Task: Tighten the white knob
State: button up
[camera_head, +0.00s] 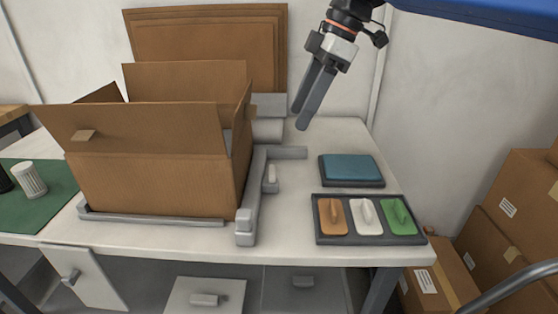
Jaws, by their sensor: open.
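A white piece with a raised grip (366,215) sits in the middle of a dark tray (318,239) at the table's front right. It lies between an orange piece (332,216) and a green piece (398,215). A small white upright part (271,178) also stands beside the grey bracket (246,213) right of the open cardboard box (150,165). I cannot tell which of the two is the knob. My gripper (300,117) is open and empty, with its fingers pointing down above the back of the table, apart from both white parts.
A dark tray with a blue pad (351,169) lies behind the three-piece tray. The tall cardboard box fills the table's left-centre. A white ribbed cylinder (30,179) stands on a green mat (55,208). Closed boxes (500,215) are stacked at right.

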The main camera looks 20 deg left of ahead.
aim_at(273, 169)
jog(key=x, duration=1.4)
jog(key=shift+a, duration=0.1)
jog(key=c, duration=1)
jog(key=shift+s+m, duration=0.1)
jog(key=shift+m, duration=0.5)
jog(key=shift+c, duration=0.2)
jog(key=o, duration=1)
jog(key=shift+o, duration=0.2)
